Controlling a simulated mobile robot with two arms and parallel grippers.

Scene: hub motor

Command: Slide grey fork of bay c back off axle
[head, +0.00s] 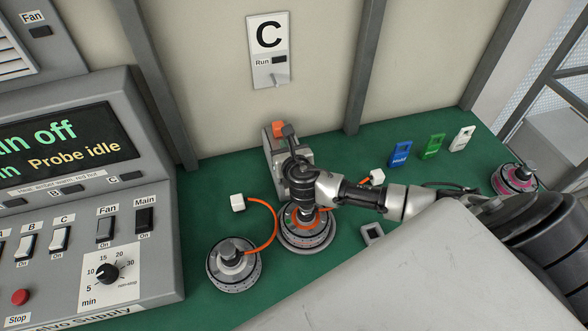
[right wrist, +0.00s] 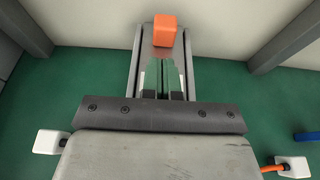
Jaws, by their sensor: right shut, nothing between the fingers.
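The bay C stand (head: 270,155) is a grey block against the back wall, under the C sign. An orange knob (head: 278,128) sits on its top; it also shows in the right wrist view (right wrist: 164,30), between two grey rails. The grey fork is mostly hidden by my right arm, and I cannot tell how it sits on the axle. A hub motor (head: 306,238) with an orange cable stands in front of the stand, partly under my arm. My right gripper (right wrist: 167,66) is shut and empty, its fingertips just short of the knob. My left gripper is not in view.
Another hub motor (head: 233,264) stands front left, and a pink one (head: 514,178) at far right. White connectors (head: 238,202) lie on the green bench. Blue (head: 400,155), green (head: 431,146) and white (head: 462,139) tags stand at back right. A control console (head: 90,220) fills the left.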

